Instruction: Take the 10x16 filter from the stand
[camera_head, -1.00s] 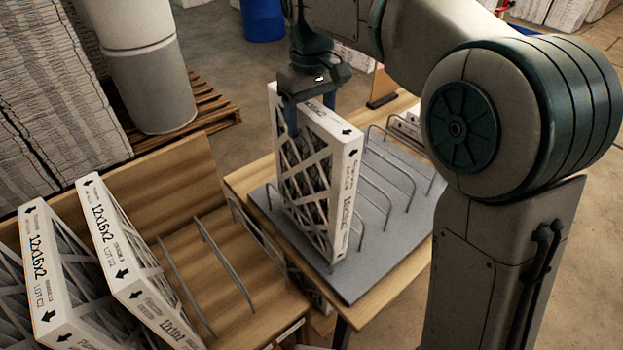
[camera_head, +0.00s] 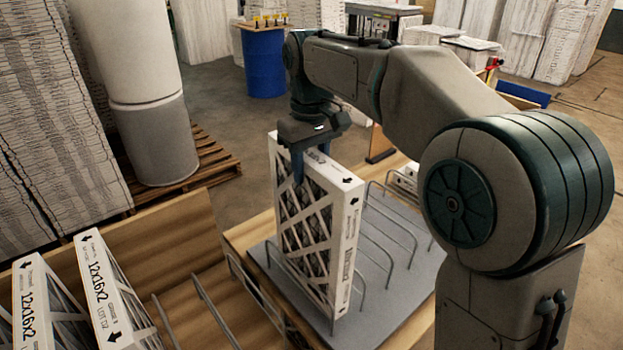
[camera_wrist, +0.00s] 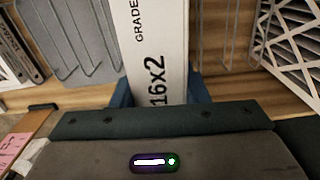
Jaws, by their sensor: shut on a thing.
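A white-framed filter (camera_head: 348,245) with dark pleats behind a white lattice stands upright in the grey stand (camera_head: 405,300) with wire dividers. My gripper (camera_head: 311,158) reaches down from above and is shut on its top edge, a blue finger on each side. In the wrist view the filter's white edge (camera_wrist: 150,40) lies between the blue fingers, with "GRADE" and "16x2" readable. The first part of its size is hidden by my gripper. Whether its bottom edge touches the stand is unclear.
Two filters marked 12x16x2 (camera_head: 105,285) stand in a wooden rack at lower left, with empty wire dividers beside them. Empty wire slots (camera_head: 395,230) lie right of the held filter.

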